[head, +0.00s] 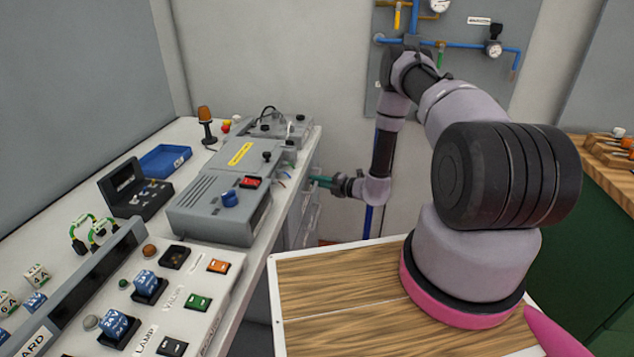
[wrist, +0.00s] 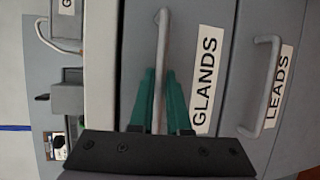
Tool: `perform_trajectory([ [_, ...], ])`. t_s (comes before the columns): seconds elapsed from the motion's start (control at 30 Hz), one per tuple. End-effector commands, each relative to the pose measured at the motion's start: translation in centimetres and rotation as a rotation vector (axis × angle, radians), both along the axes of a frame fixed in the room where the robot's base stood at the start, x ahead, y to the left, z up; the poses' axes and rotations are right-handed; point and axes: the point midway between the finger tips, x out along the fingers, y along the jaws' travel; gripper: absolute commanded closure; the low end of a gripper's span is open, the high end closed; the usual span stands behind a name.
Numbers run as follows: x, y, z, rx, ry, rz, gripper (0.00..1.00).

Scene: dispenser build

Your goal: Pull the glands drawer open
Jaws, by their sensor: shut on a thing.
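The glands drawer (wrist: 206,30) has a grey front with a white "GLANDS" label and a pale bar handle (wrist: 161,60). My gripper (wrist: 160,75) has teal fingers, one on each side of this handle, and is shut on it. In the head view my gripper (head: 321,181) reaches left to the drawer fronts below the worktop edge. There the glands drawer is seen at a steep angle and mostly hidden. In the wrist view its front looks about level with the drawer beside it.
The leads drawer (wrist: 258,60), with its own handle (wrist: 266,85), sits right beside the glands drawer in the wrist view. The worktop (head: 255,268) above carries grey devices (head: 222,207) and a blue tray (head: 165,160). Blue pipes (head: 460,44) run on the wall behind my arm.

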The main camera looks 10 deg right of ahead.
Motion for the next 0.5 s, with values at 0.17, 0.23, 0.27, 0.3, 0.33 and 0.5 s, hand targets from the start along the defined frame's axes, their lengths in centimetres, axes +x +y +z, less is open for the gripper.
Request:
perform_trajectory([
  [0.17,-0.05,-0.02,-0.05,-0.001,0.001,0.000,1.00],
  [0.23,-0.05,-0.02,-0.05,-0.001,0.001,0.000,1.00],
  [0.27,-0.05,-0.02,-0.05,-0.001,0.001,0.000,1.00],
  [0.3,-0.05,-0.02,-0.05,-0.001,0.001,0.000,1.00],
  [0.33,-0.05,-0.05,-0.06,-0.001,0.001,0.000,1.00],
  [0.5,-0.33,-0.76,-0.07,-0.001,0.001,0.000,1.00],
])
